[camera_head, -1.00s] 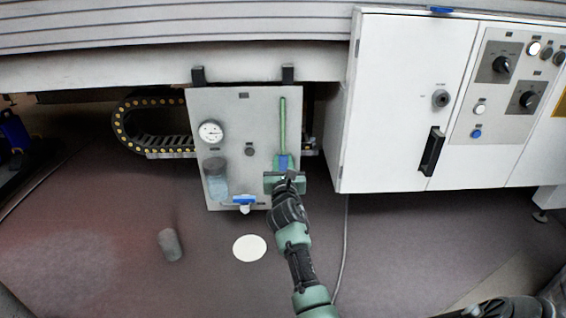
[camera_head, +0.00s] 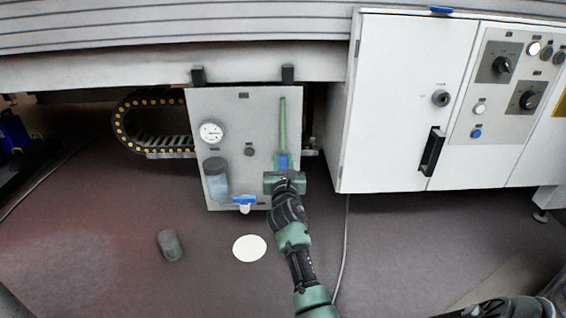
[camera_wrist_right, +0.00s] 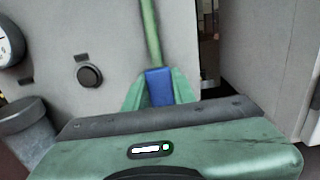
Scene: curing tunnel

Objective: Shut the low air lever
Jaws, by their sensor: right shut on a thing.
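A grey panel (camera_head: 228,125) hangs under the machine. A blue piece (camera_head: 283,161) sits at the lower end of an upright green bar (camera_head: 282,120) near its right edge. My right gripper (camera_head: 283,168) is shut on this blue piece, with green fingers on both sides. The right wrist view also shows the blue piece (camera_wrist_right: 159,86) between the fingers, below the green bar (camera_wrist_right: 151,35). A second blue handle (camera_head: 243,200) lies level low on the panel, left of my gripper and apart from it. I cannot tell by the labels which is the low air lever.
A gauge (camera_head: 211,132), a dark knob (camera_head: 249,151) and a filter bowl (camera_head: 216,180) are on the panel. A white cabinet (camera_head: 400,100) stands close on the right. A grey cylinder (camera_head: 170,245) and a white disc (camera_head: 250,248) are on the floor.

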